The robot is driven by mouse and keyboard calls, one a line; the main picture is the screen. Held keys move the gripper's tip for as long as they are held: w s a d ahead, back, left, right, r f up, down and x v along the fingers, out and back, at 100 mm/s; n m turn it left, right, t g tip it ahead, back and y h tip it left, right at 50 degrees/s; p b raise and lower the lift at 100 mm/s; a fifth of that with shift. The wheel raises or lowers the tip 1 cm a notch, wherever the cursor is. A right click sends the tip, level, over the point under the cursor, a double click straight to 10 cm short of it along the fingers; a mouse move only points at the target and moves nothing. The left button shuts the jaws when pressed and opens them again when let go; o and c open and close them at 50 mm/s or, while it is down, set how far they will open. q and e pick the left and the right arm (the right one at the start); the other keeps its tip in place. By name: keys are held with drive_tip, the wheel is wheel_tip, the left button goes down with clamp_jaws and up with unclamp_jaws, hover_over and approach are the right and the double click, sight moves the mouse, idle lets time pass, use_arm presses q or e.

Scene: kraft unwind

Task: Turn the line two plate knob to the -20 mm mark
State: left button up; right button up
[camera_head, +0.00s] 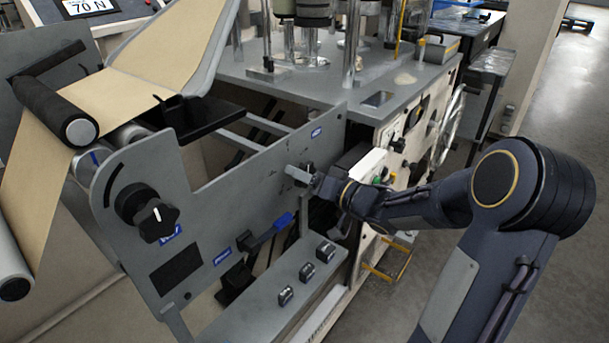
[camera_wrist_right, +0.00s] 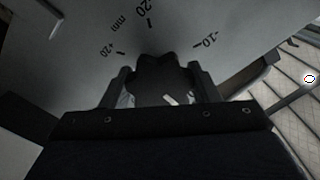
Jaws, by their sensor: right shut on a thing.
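My right gripper (camera_head: 316,182) reaches in from the right to the grey plate (camera_head: 240,195). In the right wrist view its two fingers (camera_wrist_right: 158,84) stand on either side of a dark lobed knob (camera_wrist_right: 160,72) and are shut on it. Printed marks surround the knob: "+20" (camera_wrist_right: 107,50) at upper left, a "20" mark (camera_wrist_right: 147,10) at the top, its sign hard to read, and "-10" (camera_wrist_right: 210,40) at upper right. A short white line on the knob sits low, right of centre. In the head view the gripper mostly hides the knob. My left gripper is out of view.
A larger black knob (camera_head: 150,212) with a white pointer is at the plate's left. A blue-handled lever (camera_head: 268,232) and several small black switches (camera_head: 308,270) are below. Brown paper web (camera_head: 60,150) runs over rollers at left. Open floor (camera_head: 560,110) lies at right.

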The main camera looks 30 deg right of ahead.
drive_tip(key=shift+f+n, duration=0.1)
drive_tip(key=shift+n, duration=0.2)
